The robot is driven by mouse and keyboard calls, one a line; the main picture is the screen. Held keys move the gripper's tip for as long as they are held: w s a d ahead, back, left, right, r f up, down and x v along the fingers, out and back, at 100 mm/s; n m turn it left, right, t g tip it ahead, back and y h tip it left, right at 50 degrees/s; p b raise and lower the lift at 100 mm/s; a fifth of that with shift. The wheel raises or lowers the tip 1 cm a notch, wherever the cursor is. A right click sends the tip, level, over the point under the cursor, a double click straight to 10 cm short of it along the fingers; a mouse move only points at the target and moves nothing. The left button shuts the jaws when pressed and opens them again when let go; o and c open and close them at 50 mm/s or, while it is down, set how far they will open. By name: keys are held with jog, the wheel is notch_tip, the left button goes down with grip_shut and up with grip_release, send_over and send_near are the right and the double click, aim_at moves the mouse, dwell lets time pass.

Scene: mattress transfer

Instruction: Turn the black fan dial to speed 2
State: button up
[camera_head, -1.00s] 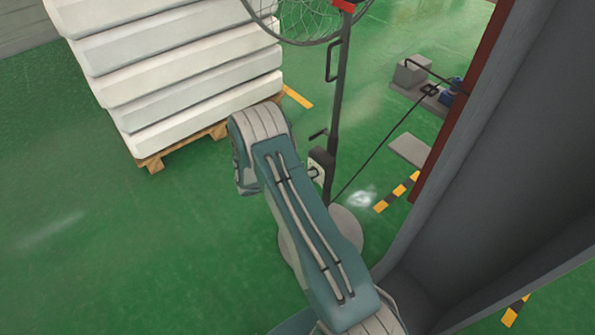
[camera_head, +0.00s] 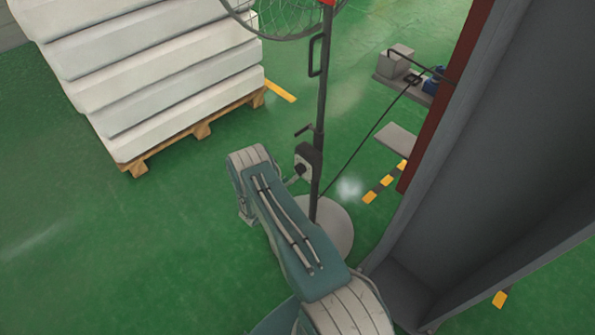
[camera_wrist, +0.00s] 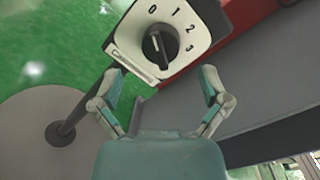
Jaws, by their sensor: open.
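The black fan dial (camera_wrist: 158,46) is on a pale control plate (camera_wrist: 133,40) marked 0, 1, 2 and 3. Its ridge runs roughly up and down, and a light mark on it seems to face 0. My gripper (camera_wrist: 160,76) is open, with its fingers spread on either side just below the dial in the wrist view. Nothing is between the fingers, and I cannot tell whether they touch the plate. In the head view the control box (camera_head: 307,163) sits on the fan's dark pole (camera_head: 318,125); my arm's end is beside it and the gripper is mostly hidden.
The fan's round base (camera_head: 334,226) stands on the green floor. A mattress stack (camera_head: 165,85) on a wooden pallet (camera_head: 203,131) is at the upper left. A large grey structure (camera_head: 470,170) stands close on the right. A cable runs from the pole to equipment behind. The left floor is clear.

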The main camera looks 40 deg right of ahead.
aim_at(297, 172)
jog(key=d, duration=0.4)
jog(key=shift+w+d, duration=0.2)
jog(key=shift+w, duration=0.2)
jog(key=c, duration=1.2)
